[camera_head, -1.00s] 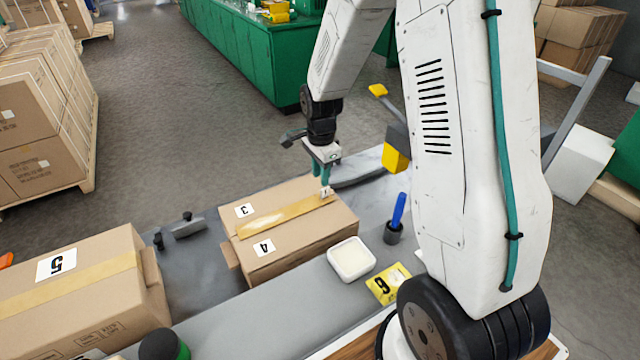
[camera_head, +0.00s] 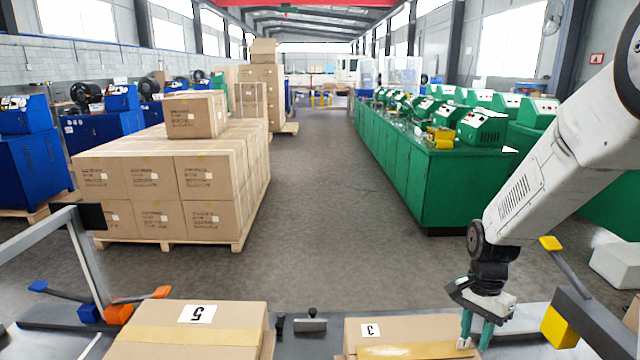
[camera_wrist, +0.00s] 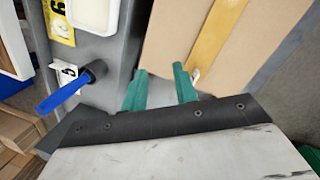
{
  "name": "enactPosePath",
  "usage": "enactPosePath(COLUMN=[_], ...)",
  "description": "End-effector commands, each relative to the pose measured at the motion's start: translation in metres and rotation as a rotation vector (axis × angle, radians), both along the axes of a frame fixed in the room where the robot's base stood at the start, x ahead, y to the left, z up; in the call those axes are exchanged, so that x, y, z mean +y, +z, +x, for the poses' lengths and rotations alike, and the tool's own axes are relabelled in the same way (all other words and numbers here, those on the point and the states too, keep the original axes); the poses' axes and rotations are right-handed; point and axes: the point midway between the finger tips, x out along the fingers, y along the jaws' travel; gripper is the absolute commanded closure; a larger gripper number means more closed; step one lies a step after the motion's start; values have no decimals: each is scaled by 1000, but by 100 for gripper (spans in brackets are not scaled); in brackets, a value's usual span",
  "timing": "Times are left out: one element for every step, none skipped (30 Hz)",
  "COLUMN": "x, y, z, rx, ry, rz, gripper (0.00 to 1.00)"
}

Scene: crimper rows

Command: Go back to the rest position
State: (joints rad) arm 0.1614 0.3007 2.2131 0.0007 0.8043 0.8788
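My gripper (camera_head: 477,332) hangs from my arm at the lower right of the head view, over the right part of a taped cardboard box (camera_head: 375,330) marked 3. Its two teal fingers are apart. In the wrist view my gripper (camera_wrist: 158,82) also shows with its fingers spread and nothing held between them. There the box (camera_wrist: 165,40) with its tan tape strip (camera_wrist: 215,35) lies beyond the fingertips. A small pale piece at the tape's end shows beside the right finger; I cannot tell whether they touch.
A blue-handled tool (camera_wrist: 62,95) in a dark holder, a white dish (camera_wrist: 95,12) and a yellow card (camera_wrist: 60,22) lie near my gripper. Stacked cartons (camera_head: 160,185) and green cabinets (camera_head: 460,190) flank an open aisle.

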Motion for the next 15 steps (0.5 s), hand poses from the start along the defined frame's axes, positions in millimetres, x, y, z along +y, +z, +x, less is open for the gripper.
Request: enactPosePath(x=[4,6,9,11,13,16,18,21,23,26,28,30,32,34,36], y=[15,23,32,40,48,58,66,73,83,90,97,105,111,117,125], z=[-12,-18,-27,-34,-40,-50,-56,-63,-73,-79,-86,-95,-102,-109,-118], rx=[4,7,12,14,14,15,14,13,10,7,5,0,-3,-8,-15], ry=[76,122,181,226,269,325,367,407,458,496,533,579,614,647,687], rz=[13,22,33,41,49,59,66,73,81,86,92,97,102,105,108], gripper=[71,71,71,71,71,71,71,71,71,71,71,71,71,71,71])
